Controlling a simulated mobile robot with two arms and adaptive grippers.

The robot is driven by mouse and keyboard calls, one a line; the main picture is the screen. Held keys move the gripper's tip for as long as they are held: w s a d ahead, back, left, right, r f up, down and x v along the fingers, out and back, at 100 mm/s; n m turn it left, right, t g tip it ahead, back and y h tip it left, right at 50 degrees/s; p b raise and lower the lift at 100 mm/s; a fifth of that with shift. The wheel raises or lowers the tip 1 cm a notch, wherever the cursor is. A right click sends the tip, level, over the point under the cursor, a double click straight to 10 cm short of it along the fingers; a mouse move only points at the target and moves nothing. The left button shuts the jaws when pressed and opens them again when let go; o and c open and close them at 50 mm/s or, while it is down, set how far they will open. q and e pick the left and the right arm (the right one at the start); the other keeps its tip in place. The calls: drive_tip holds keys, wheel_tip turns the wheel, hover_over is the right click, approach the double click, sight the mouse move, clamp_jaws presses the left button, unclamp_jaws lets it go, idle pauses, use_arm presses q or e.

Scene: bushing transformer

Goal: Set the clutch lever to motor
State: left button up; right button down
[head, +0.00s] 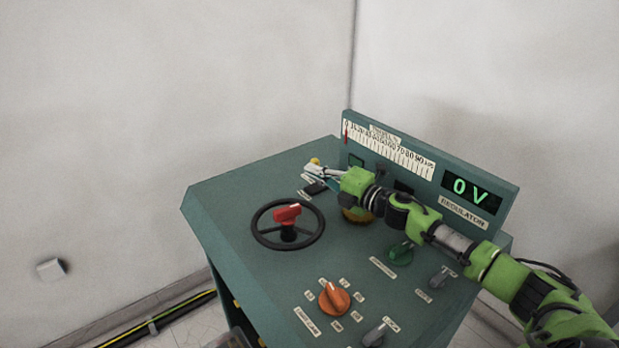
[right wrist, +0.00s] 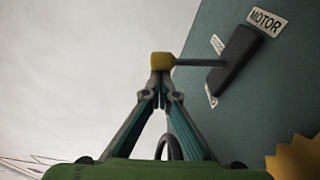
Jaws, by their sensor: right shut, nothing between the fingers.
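The clutch lever has a yellow knob (right wrist: 162,62) on a thin rod that rises from a black slotted base (right wrist: 236,62) on the panel. A MOTOR label (right wrist: 267,21) sits by the upper end of that base in the right wrist view. In the head view the knob (head: 315,161) shows just past my fingertips. My right gripper (head: 312,168) is shut and empty, its tips (right wrist: 161,80) at or against the knob. I cannot tell whether they touch. My left gripper is out of view.
On the green console (head: 230,190) stand a black handwheel (head: 265,242) with a red top, an orange selector (head: 334,298) and a green knob (head: 400,253). A display (head: 471,191) reads 0 V. The upright back panel rises close behind my right arm.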

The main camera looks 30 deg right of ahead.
drive_tip(key=shift+d, duration=0.15)
drive_tip(key=shift+r, duration=0.1)
wheel_tip(320, 180, up, 10)
idle(0.7)
